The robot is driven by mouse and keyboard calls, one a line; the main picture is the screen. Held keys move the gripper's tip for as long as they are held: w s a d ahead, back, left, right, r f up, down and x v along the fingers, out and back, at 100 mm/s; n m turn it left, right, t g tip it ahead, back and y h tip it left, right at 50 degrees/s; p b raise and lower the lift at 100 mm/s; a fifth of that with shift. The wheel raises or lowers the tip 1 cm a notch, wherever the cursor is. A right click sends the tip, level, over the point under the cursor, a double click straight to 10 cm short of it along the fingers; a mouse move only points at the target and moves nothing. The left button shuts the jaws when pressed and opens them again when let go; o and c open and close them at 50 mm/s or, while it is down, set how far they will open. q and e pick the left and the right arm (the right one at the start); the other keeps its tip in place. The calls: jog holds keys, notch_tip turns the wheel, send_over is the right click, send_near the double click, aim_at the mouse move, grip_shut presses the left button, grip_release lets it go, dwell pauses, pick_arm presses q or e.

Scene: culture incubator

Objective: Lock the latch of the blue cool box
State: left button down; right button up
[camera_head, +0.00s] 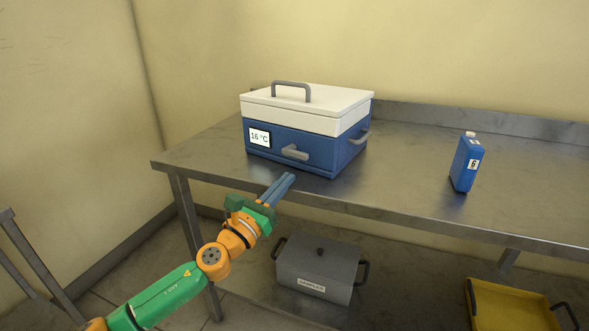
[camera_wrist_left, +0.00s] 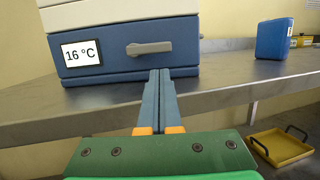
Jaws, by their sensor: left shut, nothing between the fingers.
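The blue cool box (camera_head: 315,148) with its closed white lid (camera_head: 330,108) stands on the steel table, and its front shows in the left wrist view (camera_wrist_left: 105,77). A display on its front reads 16 °C. Its grey latch (camera_head: 294,152) sticks out from the front face, right of the display. In the left wrist view the latch (camera_wrist_left: 149,48) is a bar lying nearly level. My left gripper (camera_head: 288,178) is shut and empty, in front of and below the latch, apart from it. My right gripper is in neither view.
A blue bottle (camera_head: 466,163) labelled 6 stands to the right on the steel table (camera_head: 400,180). A grey lidded box (camera_head: 318,269) and a yellow tray (camera_head: 510,305) are lower down. The tabletop between cool box and bottle is clear.

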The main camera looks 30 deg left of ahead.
aim_at(295, 182)
pick_arm(q)
jog(key=shift+p+x, duration=0.3)
jog(key=shift+x, duration=1.85)
jog(key=shift+d+r+n+p, duration=0.15)
jog(key=shift+n+p, duration=0.25)
jog(key=shift+n, duration=0.1)
jog(key=shift+d+r+n+y+p, duration=0.1)
jog(key=shift+r+n+y+p, duration=0.15)
jog(key=shift+n+y+p, duration=0.45)
jog(key=n+p, duration=0.1)
jog(key=r+n, duration=0.1)
jog(key=shift+d+n+p, duration=0.15)
jog(key=shift+n+p, duration=0.15)
jog(key=shift+p, duration=0.1)
jog(key=r+n+g+y+p, duration=0.1)
jog(key=n+p, duration=0.3)
jog(key=r+n+g+y+p, duration=0.1)
jog(key=r+n+p, duration=0.1)
jog(key=n+p, duration=0.2)
jog(key=a+r+n+y+p, duration=0.1)
jog(key=n+p, duration=0.3)
jog(key=n, duration=0.1)
jog(key=shift+r+g, duration=0.4)
jog(key=shift+r+n+p, duration=0.1)
jog(key=shift+n+p, duration=0.3)
jog(key=shift+a+f, duration=0.1)
jog(key=shift+f, duration=0.2)
